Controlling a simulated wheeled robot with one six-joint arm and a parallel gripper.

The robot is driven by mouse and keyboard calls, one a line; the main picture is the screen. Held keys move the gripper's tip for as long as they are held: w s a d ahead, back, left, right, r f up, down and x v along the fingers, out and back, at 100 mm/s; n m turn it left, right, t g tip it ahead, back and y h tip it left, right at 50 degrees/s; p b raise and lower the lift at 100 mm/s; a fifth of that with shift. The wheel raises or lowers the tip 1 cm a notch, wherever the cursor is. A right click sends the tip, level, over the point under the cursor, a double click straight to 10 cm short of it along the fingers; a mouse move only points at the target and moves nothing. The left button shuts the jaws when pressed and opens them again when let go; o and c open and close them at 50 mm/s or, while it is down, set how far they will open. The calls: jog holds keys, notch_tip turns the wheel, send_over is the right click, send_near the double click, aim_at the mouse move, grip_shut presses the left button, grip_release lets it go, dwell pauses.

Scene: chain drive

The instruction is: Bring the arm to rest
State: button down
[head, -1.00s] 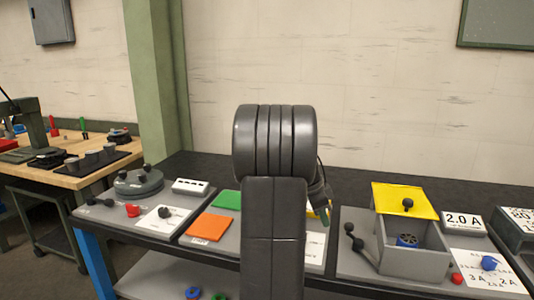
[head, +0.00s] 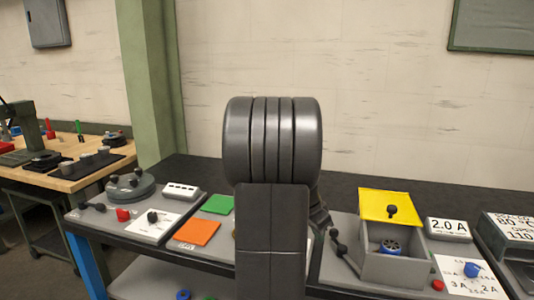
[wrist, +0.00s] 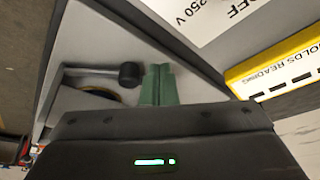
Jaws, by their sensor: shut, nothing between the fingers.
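My arm stands upright in the middle of the head view and hides the bench behind it. Its gripper is hidden there behind my own links. In the wrist view the two green fingers of my gripper (wrist: 158,86) are together with nothing between them. They point over a light grey surface, close beside a black knob (wrist: 130,75) on a grey bar. I cannot tell whether the fingers touch the knob.
A grey box (head: 393,262) with a raised yellow lid (head: 390,206) stands right of my arm. Green (head: 218,204) and orange (head: 197,233) plates and a round grey device (head: 130,186) lie left. A yellow-edged meter (wrist: 285,67) shows in the wrist view.

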jog(key=s+n+p, duration=0.1)
jog(key=n+p, duration=0.1)
jog(key=shift+s+r+n+t+y, duration=0.3)
jog(key=shift+s+t, duration=0.05)
jog(key=shift+t, duration=0.05)
jog(key=shift+s+f+n+p, duration=0.25)
jog(key=shift+s+n+p, duration=0.2)
jog(key=shift+n+p, duration=0.5)
jog(key=shift+f, duration=0.1)
